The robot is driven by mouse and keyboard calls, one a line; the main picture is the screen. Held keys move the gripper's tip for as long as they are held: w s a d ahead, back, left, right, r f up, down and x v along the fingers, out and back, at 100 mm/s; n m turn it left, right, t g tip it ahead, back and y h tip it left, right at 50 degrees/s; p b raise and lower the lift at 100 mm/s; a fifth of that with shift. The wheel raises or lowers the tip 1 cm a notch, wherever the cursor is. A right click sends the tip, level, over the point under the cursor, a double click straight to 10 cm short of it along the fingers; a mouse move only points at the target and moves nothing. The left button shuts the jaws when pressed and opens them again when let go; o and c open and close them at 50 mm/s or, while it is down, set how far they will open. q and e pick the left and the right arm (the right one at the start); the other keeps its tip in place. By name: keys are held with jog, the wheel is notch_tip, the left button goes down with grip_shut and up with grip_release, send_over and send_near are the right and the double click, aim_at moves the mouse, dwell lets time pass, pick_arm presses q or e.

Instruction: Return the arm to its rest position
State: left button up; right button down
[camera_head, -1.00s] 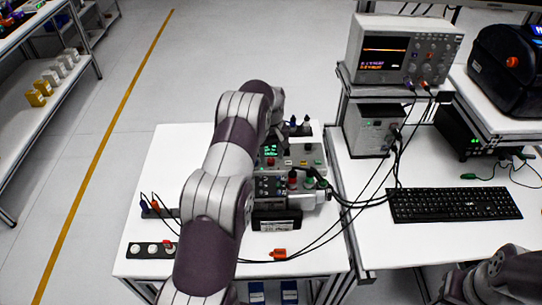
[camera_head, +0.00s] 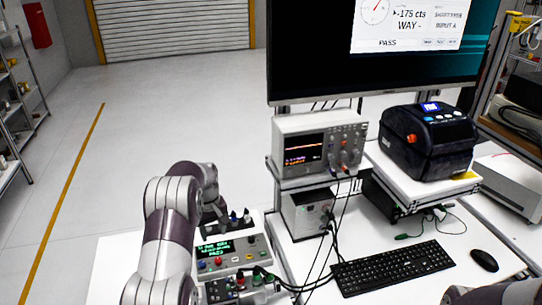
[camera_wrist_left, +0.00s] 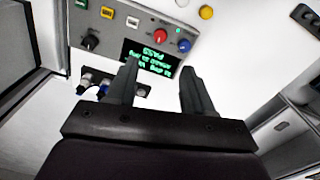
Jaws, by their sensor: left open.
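My left arm (camera_head: 170,225) reaches in from the lower left of the head view, over the white table. My left gripper (camera_wrist_left: 158,85) shows best in the left wrist view, with its two dark fingers apart and nothing between them. Beyond the fingers is a grey test box (camera_wrist_left: 120,25) with knobs, buttons and a green-lit display. The same box (camera_head: 245,255) stands right of my arm in the head view, its display lit green. A part of my right arm (camera_head: 495,292) shows at the bottom right; its gripper is out of the frame.
An oscilloscope (camera_head: 318,142) stands on a shelf over a power unit (camera_head: 307,212). A black printer (camera_head: 430,142), a keyboard (camera_head: 392,268) and a mouse (camera_head: 484,260) are at the right. A large monitor (camera_head: 310,50) reads PASS. Black cables run between the box and the instruments. The floor at left is clear.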

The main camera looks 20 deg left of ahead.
pick_arm(q)
jog(key=s+d+r+m+b, duration=0.1)
jog(key=s+d, duration=0.2)
jog(key=s+d+r+m+b, duration=0.1)
jog(key=s+d+r+m, duration=0.1)
jog(key=s+d, duration=0.2)
jog(key=s+d+r+m+b, duration=0.1)
jog(key=s+d+m, duration=0.1)
jog(key=s+d, duration=0.2)
jog(key=shift+s+d+r+t+b, duration=0.1)
jog(key=shift+d+r+t+b, duration=0.1)
jog(key=shift+r+t+b, duration=0.15)
jog(key=s+d+m, duration=0.2)
jog(key=s, duration=0.6)
jog(key=s+d+m+b, duration=0.1)
jog(key=s+d, duration=0.2)
jog(key=s, duration=0.5)
jog(key=shift+d+f+m+t+b, duration=0.15)
jog(key=shift+d+m+t+b, duration=0.15)
jog(key=shift+m+t, duration=0.1)
